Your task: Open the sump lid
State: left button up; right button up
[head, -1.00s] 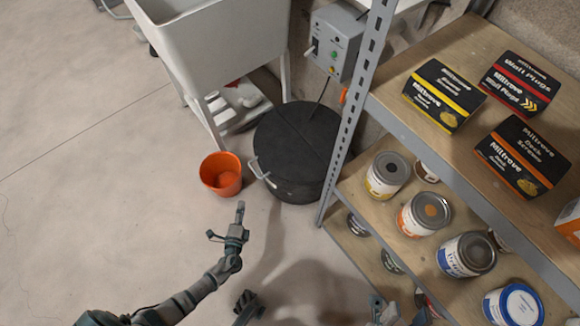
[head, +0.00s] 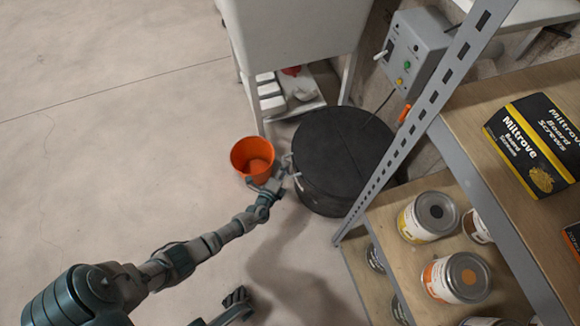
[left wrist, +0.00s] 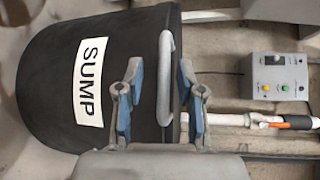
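The black round sump lid (head: 345,150) lies flat on its drum on the floor, closed. In the left wrist view the drum's dark side shows a white SUMP label (left wrist: 91,82). A grey bar handle (head: 297,178) sits at the lid's left edge; it also shows in the left wrist view (left wrist: 167,80). My left gripper (head: 280,177) is at the handle. In the left wrist view its two fingers (left wrist: 158,92) are spread, with the handle between them and gaps visible on both sides. My right gripper cannot be made out in either view.
An orange bucket (head: 252,157) stands close beside my left gripper. A white sink (head: 290,35) is behind it, and a grey control box (head: 413,48) is on the wall. A metal shelf with paint cans (head: 428,217) stands close right of the sump. The floor at left is clear.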

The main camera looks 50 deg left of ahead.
pick_arm(q)
jog(key=shift+w+a, duration=0.2)
jog(key=shift+w, duration=0.25)
jog(key=shift+c, duration=0.5)
grip_shut()
